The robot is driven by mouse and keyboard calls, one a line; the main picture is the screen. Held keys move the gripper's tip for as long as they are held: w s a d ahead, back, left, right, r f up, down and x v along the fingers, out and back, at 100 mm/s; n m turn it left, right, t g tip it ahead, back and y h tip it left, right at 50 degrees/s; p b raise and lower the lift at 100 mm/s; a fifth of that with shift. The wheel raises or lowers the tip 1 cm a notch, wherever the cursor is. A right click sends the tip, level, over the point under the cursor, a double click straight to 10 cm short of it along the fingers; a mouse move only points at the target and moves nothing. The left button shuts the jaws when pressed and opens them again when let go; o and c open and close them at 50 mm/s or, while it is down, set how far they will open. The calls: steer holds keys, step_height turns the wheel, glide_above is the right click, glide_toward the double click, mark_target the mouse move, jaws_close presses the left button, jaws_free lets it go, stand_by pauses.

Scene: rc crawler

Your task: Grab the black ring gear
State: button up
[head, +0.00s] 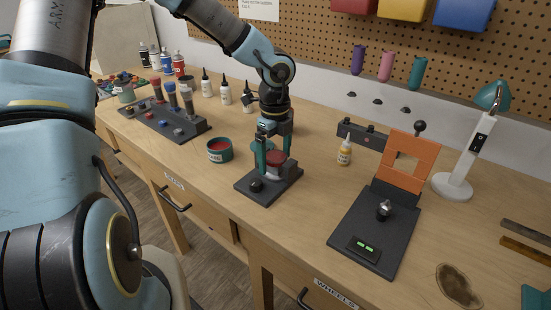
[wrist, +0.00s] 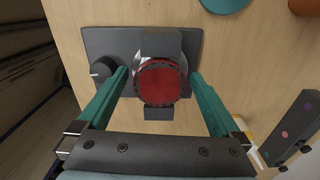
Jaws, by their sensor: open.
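My gripper (head: 274,158) is open above a dark stand (head: 256,192) on the workbench. In the wrist view its two green fingers (wrist: 158,74) reach to either side of a round red piece (wrist: 160,80), with a gap on each side. A dark toothed rim (wrist: 139,84) shows around the red piece; it looks like the black ring gear, though it is hard to tell apart from the stand. The red piece also shows between the fingers in the head view (head: 276,160). The stand's base in the wrist view (wrist: 112,40) carries a round knob (wrist: 101,67) at left.
A green tub with red contents (head: 219,151) stands left of the stand. A yellow bottle (head: 345,153) and a dark fixture with an orange panel (head: 409,160) are to the right. Bare wood lies between stand and fixture.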

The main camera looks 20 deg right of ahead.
steer(key=c, duration=1.5)
